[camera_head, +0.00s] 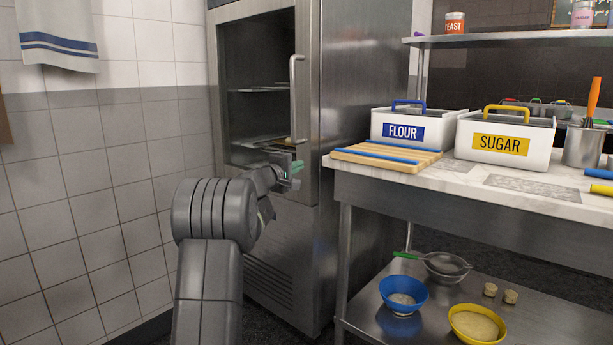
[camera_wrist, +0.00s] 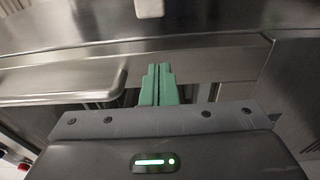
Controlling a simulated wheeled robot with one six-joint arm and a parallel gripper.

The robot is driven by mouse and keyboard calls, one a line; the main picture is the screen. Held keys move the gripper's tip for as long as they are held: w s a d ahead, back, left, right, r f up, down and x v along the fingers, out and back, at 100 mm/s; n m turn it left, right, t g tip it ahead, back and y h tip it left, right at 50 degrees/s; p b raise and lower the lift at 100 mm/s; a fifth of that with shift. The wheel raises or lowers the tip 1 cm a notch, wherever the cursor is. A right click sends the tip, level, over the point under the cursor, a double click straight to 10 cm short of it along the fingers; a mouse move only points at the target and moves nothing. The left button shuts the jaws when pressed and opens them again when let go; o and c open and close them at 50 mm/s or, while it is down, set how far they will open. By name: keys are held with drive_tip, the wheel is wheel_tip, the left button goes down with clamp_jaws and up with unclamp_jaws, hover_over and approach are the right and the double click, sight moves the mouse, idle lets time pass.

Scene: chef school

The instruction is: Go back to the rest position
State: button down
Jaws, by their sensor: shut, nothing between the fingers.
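My gripper (camera_head: 296,168) is in front of the steel fridge, a little below the lower end of its vertical door handle (camera_head: 297,100). Its green fingers (camera_wrist: 158,86) are together in the wrist view, with nothing between them. In the wrist view, steel surfaces lie in front of the fingers; I cannot tell whether the fingers touch them. My arm reaches up from the bottom of the head view toward the fridge.
The fridge (camera_head: 365,120) shows wire shelves through its dark front. Right of it stands a marble-topped counter (camera_head: 460,178) with a wooden board (camera_head: 385,155), a flour bin (camera_head: 403,131) and a sugar bin (camera_head: 500,143). Bowls sit on the lower shelf. A tiled wall (camera_head: 90,200) is left.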

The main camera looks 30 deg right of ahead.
drive_tip(key=s, duration=0.5)
drive_tip(key=shift+s+a, duration=0.2)
drive_tip(key=shift+s, duration=0.1)
drive_tip(key=shift+w+r, duration=0.1)
drive_tip(key=w+d+p, duration=0.2)
drive_tip(key=w+d, duration=0.1)
drive_tip(key=w, duration=0.7)
drive_tip(key=shift+w+d+f, duration=0.15)
drive_tip(key=shift+w+f, duration=0.1)
drive_tip(key=shift+f, duration=0.1)
